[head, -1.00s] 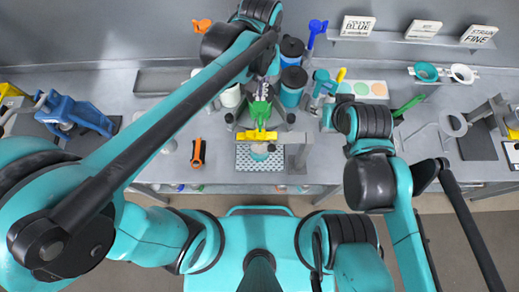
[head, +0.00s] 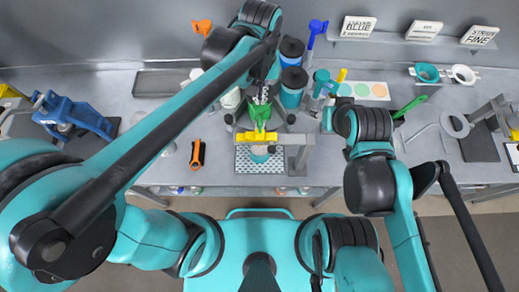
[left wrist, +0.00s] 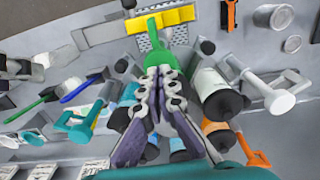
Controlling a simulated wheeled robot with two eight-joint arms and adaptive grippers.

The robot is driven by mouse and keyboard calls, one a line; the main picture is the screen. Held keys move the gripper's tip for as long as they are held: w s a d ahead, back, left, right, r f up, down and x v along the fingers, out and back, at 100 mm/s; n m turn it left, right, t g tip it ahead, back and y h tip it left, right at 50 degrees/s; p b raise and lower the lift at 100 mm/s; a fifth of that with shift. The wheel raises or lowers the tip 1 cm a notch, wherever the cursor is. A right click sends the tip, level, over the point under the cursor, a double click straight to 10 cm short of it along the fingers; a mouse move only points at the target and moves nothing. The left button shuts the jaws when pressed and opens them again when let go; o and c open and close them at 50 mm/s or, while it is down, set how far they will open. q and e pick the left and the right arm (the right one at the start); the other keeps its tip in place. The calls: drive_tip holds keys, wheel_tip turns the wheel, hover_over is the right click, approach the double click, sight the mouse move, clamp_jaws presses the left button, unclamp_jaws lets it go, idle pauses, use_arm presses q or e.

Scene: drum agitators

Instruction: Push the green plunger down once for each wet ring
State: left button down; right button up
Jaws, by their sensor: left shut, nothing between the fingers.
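The green plunger (head: 260,113) stands in a yellow crosspiece (head: 257,135) on a grey stand, above a pale cup on a dotted mat (head: 243,164). In the left wrist view the plunger (left wrist: 176,38) shows just beyond my fingertips. My left gripper (head: 262,97) is shut and empty, right at the plunger's top; its fingers (left wrist: 160,75) point at it. I cannot tell whether they touch. I cannot make out any wet rings. My right arm shows at the right, but its gripper is out of view.
Teal jars with black lids (head: 292,85) stand close behind the plunger. An orange-and-black tool (head: 197,154) lies to its left. A blue press (head: 75,117) stands at the far left, and a grey ring stand (head: 455,124) at the right. Label cards (head: 357,27) sit on the back shelf.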

use_arm(q)
drive_tip(key=shift+f, duration=0.2)
idle(0.5)
drive_tip(key=shift+f+b, duration=1.35)
drive_tip(key=shift+f, duration=0.15)
drive_tip(key=shift+r, duration=0.15)
drive_tip(key=shift+r+p, duration=1.25)
drive_tip(key=shift+r, duration=0.3)
drive_tip(key=shift+r, duration=0.1)
wheel_tip(320, 180, up, 6)
drive_tip(key=p, duration=0.4)
